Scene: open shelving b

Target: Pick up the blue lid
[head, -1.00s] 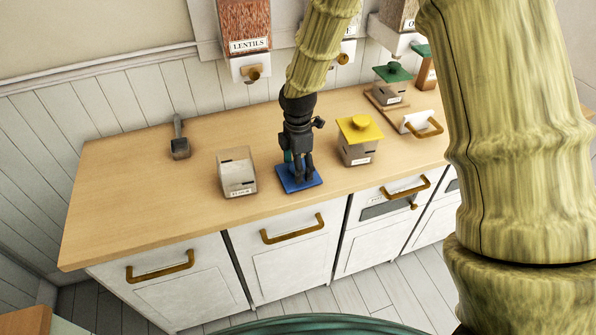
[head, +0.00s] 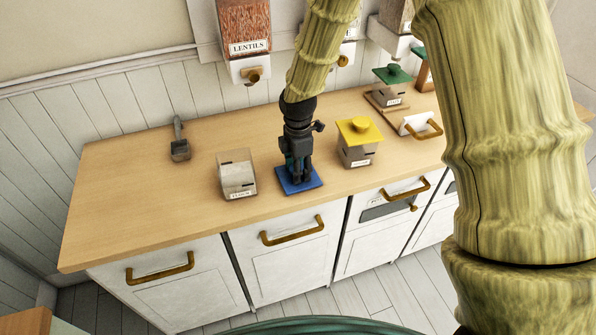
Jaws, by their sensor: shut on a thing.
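The blue lid (head: 312,186) is a flat square plate on the wooden counter, between an open-topped grey box and a box with a yellow lid. My gripper (head: 299,179) points down over the middle of the lid, with its fingers closed on it. The fingers hide the lid's centre and whatever they grasp there. The lid looks level and at or very near the counter surface; I cannot tell whether there is a gap under it.
The lidless grey box (head: 237,178) stands just left, and the yellow-lidded box (head: 358,143) close on the right. A green-lidded box (head: 391,88) sits further back right. A dark scoop-like tool (head: 179,143) lies at left. The counter's left part (head: 120,205) is clear.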

